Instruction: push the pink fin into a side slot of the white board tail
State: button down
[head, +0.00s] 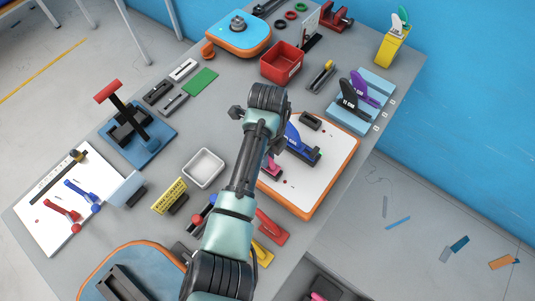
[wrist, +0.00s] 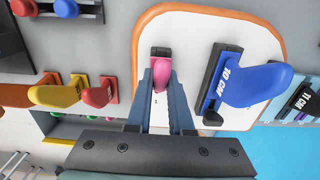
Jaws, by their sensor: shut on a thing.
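The white board tail (head: 310,190) has an orange rim and lies on the grey table, partly behind my arm; it also shows in the wrist view (wrist: 190,28). My gripper (wrist: 162,76) is shut on the pink fin (wrist: 162,70), which stands between its fingers. The fin's base meets a small dark side slot (wrist: 160,51); how deep it sits I cannot tell. The pink fin also shows in the head view (head: 273,168), partly hidden by my arm. A blue fin (wrist: 255,85) stands in the long centre box. Another dark side slot (head: 310,121) is empty.
The blue fin stands close to the right of my gripper in the wrist view. Red (head: 271,226) and yellow (head: 262,253) fins lie near the board. A red bin (head: 282,62) and a blue rack (head: 362,100) with black and purple fins stand farther back.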

jog(key=shift+f+b, duration=0.35)
jog(key=shift+f, duration=0.2)
jog(key=c, duration=0.7)
grip_release()
jog(key=shift+c, duration=0.2)
notch_tip(320, 180, up, 13)
